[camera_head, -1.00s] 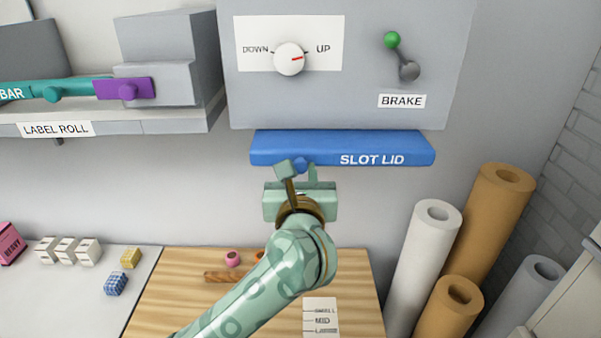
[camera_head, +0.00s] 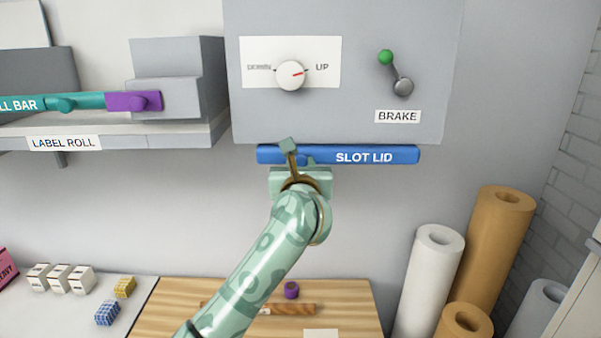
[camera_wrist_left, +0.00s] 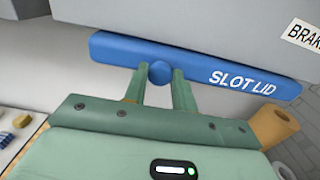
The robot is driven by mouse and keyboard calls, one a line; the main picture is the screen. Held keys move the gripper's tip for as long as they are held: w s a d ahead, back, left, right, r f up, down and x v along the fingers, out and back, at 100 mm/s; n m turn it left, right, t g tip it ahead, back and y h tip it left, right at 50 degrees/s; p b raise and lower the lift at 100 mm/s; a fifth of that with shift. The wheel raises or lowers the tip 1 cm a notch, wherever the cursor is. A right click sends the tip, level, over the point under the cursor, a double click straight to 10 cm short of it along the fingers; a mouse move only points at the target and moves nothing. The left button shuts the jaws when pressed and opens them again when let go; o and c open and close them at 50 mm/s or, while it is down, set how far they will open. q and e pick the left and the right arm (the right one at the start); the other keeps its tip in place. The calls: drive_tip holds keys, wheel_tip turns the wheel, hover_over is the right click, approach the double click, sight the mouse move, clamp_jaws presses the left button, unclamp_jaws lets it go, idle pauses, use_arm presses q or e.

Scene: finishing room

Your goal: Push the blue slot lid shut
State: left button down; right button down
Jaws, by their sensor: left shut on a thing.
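The blue slot lid (camera_head: 388,155) is a long bar under the grey control panel, lettered SLOT LID. It also shows in the left wrist view (camera_wrist_left: 205,68), with a round blue knob (camera_wrist_left: 161,72) on its front. My left gripper (camera_head: 297,157) is at the lid's left half, in front of it. In the left wrist view the two green fingers of this gripper (camera_wrist_left: 161,78) stand on either side of the knob, shut on it. The knob is partly hidden by the gripper in the head view. My right gripper is not in view.
Above the lid, the grey panel (camera_head: 350,115) carries a dial (camera_head: 291,75) and a brake lever (camera_head: 396,75). A shelf (camera_head: 180,140) juts out at left. Tall rolls (camera_head: 431,270) stand at right. A wooden board (camera_head: 230,291) lies below.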

use_arm(q)
drive_tip(key=c, duration=1.1)
unclamp_jaws()
drive_tip(key=shift+w, duration=0.1)
drive_tip(key=shift+c, duration=0.2)
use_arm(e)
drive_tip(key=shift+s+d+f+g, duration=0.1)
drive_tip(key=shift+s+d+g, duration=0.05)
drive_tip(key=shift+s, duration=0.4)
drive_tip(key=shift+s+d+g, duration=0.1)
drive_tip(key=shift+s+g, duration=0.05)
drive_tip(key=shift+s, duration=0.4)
use_arm(q)
drive_tip(key=shift+s, duration=0.2)
drive_tip(key=shift+s+p, duration=0.3)
drive_tip(key=s+p, duration=0.4)
drive_tip(key=s, duration=1.1)
drive_tip(key=shift+s+p, duration=0.25)
drive_tip(key=shift+p, duration=0.1)
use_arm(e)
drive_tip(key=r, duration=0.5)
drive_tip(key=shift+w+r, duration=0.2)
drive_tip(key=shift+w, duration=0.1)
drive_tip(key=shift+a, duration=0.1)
